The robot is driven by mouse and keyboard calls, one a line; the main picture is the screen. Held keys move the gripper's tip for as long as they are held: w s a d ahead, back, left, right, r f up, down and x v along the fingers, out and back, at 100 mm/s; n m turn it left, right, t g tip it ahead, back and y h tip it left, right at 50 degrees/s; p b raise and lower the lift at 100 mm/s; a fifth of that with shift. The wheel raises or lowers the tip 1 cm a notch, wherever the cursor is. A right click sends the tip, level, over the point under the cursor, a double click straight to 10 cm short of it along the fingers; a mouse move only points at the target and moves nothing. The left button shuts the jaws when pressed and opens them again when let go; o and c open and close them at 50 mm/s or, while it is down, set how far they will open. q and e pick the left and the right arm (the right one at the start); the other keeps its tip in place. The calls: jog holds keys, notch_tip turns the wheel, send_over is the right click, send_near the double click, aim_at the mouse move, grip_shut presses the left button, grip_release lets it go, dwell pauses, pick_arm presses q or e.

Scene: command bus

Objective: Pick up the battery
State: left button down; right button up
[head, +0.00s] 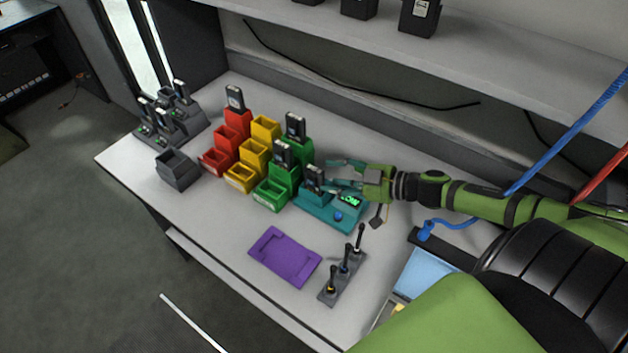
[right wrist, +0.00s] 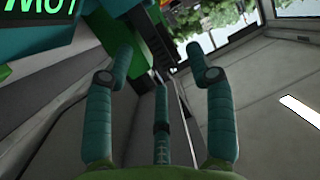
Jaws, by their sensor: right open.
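Several dark batteries with pale labels stand upright in view. One battery (head: 314,178) is in the teal device (head: 350,215), which has a green lit display. Others stand in the red bin (head: 236,97) and in the green bins (head: 283,153). My right gripper (head: 334,172) is open and empty, its fingers pointing left just above and beside the battery in the teal device. The right wrist view shows the fingers (right wrist: 160,78) spread with nothing between them, and part of the device's display at top left. I cannot tell whether a finger touches the battery. My left gripper is out of view.
Yellow bins (head: 254,155) stand between the red and green ones. A grey charger rack (head: 172,125) and dark bin (head: 176,168) are at left. A purple tray (head: 284,257) and a stand with upright tools (head: 344,277) are in front. A shelf overhangs the back.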

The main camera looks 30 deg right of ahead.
aim_at(324, 176)
jog(key=x, duration=0.4)
jog(key=shift+w+d+f+p, duration=0.1)
jog(key=shift+w+d+p, duration=0.1)
jog(key=shift+p, duration=0.15)
jog(key=shift+w+a+f, duration=0.2)
jog(key=shift+a, duration=0.05)
grip_shut()
